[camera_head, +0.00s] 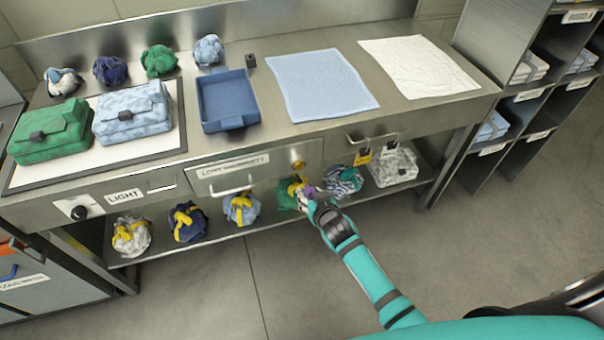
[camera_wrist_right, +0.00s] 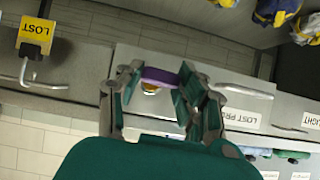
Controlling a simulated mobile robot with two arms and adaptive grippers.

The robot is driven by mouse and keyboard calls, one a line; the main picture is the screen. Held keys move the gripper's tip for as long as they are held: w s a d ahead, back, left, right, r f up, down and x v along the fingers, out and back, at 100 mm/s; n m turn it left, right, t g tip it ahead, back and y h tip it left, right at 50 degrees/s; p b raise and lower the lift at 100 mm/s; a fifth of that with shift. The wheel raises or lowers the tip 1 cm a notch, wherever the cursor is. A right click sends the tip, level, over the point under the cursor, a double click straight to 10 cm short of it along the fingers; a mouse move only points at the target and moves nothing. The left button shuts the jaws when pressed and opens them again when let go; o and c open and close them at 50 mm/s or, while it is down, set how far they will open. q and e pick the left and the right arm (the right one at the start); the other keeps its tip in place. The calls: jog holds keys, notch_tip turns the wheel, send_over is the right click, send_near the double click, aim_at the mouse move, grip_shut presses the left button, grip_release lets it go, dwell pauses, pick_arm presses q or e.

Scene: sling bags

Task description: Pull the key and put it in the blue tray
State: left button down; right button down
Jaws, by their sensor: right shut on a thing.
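The purple key (camera_wrist_right: 160,77) spans the space between the fingers of my right gripper (camera_wrist_right: 161,80), which is shut on it. In the head view this gripper (camera_head: 309,196) is low in front of the counter, with a bit of purple at its tips. The brass lock (camera_head: 299,165) is on the drawer front just above it. In the wrist view the lock (camera_wrist_right: 149,90) shows partly behind the key. Whether the key's shaft is in the lock is hidden. The blue tray (camera_head: 216,127) stands on the counter, and its inside looks empty. My left gripper is not in view.
Green (camera_head: 45,137) and pale blue (camera_head: 130,112) cases lie left of the tray. A light blue cloth (camera_head: 320,84) lies to its right. Several bundled bags sit on the lower shelf (camera_head: 270,221). A drawer handle and yellow LOST tag (camera_head: 362,157) are near my gripper.

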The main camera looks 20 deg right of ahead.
jog(key=shift+s+p, duration=1.05)
jog(key=shift+s, duration=0.95)
notch_tip(320, 180, up, 18)
jog(key=d, duration=0.1)
jog(key=s+r, duration=0.7)
jog(key=r, duration=0.4)
jog(key=shift+d+r+m, duration=0.2)
jog(key=shift+d+m, duration=0.1)
jog(key=shift+d, duration=0.05)
jog(key=shift+w, duration=0.1)
